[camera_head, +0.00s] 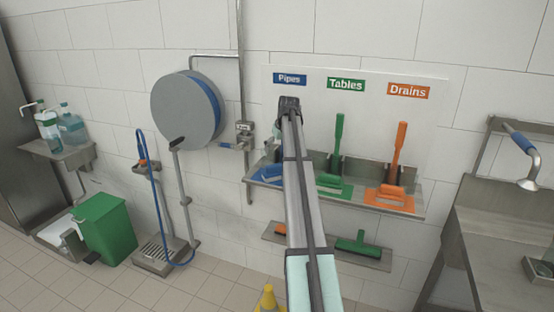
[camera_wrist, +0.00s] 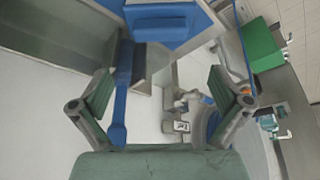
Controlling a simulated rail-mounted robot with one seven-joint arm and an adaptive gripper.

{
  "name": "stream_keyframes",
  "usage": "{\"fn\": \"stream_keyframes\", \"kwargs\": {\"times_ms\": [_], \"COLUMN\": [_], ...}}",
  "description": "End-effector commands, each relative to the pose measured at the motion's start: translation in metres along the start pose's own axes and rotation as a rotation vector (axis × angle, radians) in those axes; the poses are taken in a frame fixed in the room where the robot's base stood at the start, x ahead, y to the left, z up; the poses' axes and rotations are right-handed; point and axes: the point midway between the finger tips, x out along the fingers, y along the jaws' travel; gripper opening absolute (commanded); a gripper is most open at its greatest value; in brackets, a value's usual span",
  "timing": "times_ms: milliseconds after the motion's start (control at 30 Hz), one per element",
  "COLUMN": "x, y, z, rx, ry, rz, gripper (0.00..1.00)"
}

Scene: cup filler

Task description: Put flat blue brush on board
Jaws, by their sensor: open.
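The flat blue brush (camera_head: 268,173) sits at the left end of the upper steel shelf, under the blue "Pipes" label, partly hidden by my arm. Blue brush parts fill the top of the wrist view (camera_wrist: 162,22). A long blue handle (camera_wrist: 121,95) shows there too, near the left finger. My gripper (camera_wrist: 160,80) is open, its two fingers spread wide, with nothing clearly held between them. In the head view my arm hides the fingers. The white board (camera_head: 362,120) on the wall carries the labels Pipes, Tables and Drains.
A green brush (camera_head: 334,183) and an orange brush (camera_head: 390,196) sit further right on the upper shelf (camera_head: 350,200). A lower shelf holds another green brush (camera_head: 358,244). A hose reel (camera_head: 187,110) is left; a steel counter (camera_head: 505,215) is right. A green bin (camera_head: 103,228) stands left.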

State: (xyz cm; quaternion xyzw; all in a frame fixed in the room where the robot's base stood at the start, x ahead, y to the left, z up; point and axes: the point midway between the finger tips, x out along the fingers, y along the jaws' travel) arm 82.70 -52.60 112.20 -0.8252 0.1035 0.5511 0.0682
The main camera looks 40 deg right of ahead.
Motion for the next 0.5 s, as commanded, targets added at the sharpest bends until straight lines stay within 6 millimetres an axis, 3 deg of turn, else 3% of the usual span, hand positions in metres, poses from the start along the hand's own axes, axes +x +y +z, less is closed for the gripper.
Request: {"fn": "stream_keyframes", "kwargs": {"times_ms": [167,267,367,500], "x": [-0.005,0.011,0.046,0.12], "y": [-0.002,-0.012,-0.035,-0.088], "z": [0.002,0.011,0.034,0.09], "rx": [0.0,-0.003,-0.006,-0.015], "ry": [-0.002,-0.018,-0.051,-0.127], "rz": [-0.001,-0.009,-0.023,-0.05], "gripper": [1.0,1.0,1.0,1.0]}}
